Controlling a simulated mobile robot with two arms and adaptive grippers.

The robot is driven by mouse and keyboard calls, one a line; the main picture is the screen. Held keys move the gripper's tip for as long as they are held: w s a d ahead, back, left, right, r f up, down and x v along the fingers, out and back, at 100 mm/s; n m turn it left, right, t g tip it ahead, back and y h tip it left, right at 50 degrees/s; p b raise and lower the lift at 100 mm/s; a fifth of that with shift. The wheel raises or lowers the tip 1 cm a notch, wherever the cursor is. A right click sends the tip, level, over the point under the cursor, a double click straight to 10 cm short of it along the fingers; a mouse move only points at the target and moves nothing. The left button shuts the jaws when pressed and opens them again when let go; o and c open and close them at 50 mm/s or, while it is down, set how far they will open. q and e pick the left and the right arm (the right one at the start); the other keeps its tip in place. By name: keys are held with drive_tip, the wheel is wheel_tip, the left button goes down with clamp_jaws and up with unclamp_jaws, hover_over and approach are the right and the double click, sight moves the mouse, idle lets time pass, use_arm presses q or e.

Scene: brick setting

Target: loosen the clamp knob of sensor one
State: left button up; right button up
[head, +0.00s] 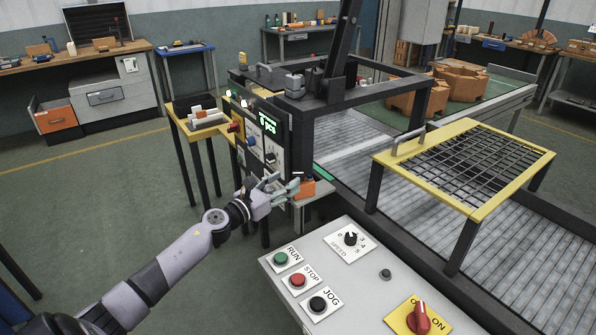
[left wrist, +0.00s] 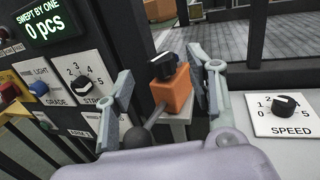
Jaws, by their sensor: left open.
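An orange block (head: 307,189) with a black knob on top sits at the near end of the control panel, beside the conveyor. In the left wrist view the block (left wrist: 175,92) and its black knob (left wrist: 164,67), which has a pale mark, show between my fingers. No label on the block is readable. My left gripper (head: 281,187) is open and just left of the block in the head view. In the left wrist view its fingers (left wrist: 160,72) stand apart on either side of the knob; contact cannot be told. My right gripper is not in view.
The panel (head: 266,141) with dials and a green display stands behind the block. A grey console (head: 333,255) with buttons and a SPEED dial lies at the front. A yellow-framed mesh guard (head: 470,165) spans the conveyor. A dark ball-ended lever (left wrist: 139,138) shows near the left finger.

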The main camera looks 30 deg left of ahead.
sight(294, 176)
use_arm(q)
drive_tip(key=w, duration=0.4)
drive_tip(key=w+d, duration=0.1)
drive_tip(key=w, duration=0.1)
drive_tip(key=shift+w, duration=0.2)
drive_tip(key=shift+c, duration=0.3)
drive_tip(key=c, duration=1.1)
